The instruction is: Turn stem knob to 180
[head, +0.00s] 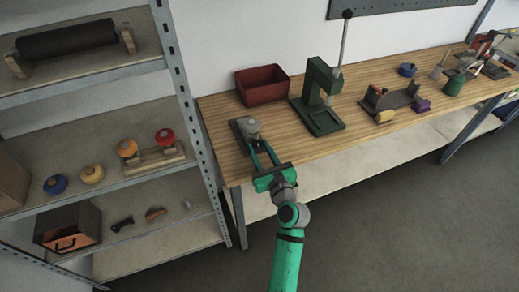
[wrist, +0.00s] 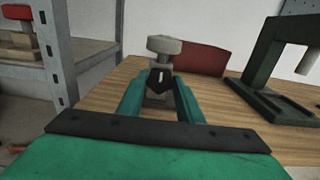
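The stem knob (head: 250,125) is a pale grey, rounded knob on a dark base plate (head: 237,134) at the left end of the wooden bench. In the wrist view the knob (wrist: 165,46) stands upright, with a dark pointed piece (wrist: 160,80) below its cap. My gripper (head: 260,144) reaches over the bench's front edge to the knob. In the wrist view its two green fingers (wrist: 160,77) are apart, one on each side of the dark piece, below the cap. Whether they touch it cannot be told. The knob's angle marks are not readable.
A red bin (head: 262,86) stands behind the knob. A green lever press (head: 318,95) stands to its right. A metal shelf (head: 186,105) with colored knobs rises close on the left. Farther right, the bench (head: 385,139) holds several other fixtures. Bare wood lies between knob and press.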

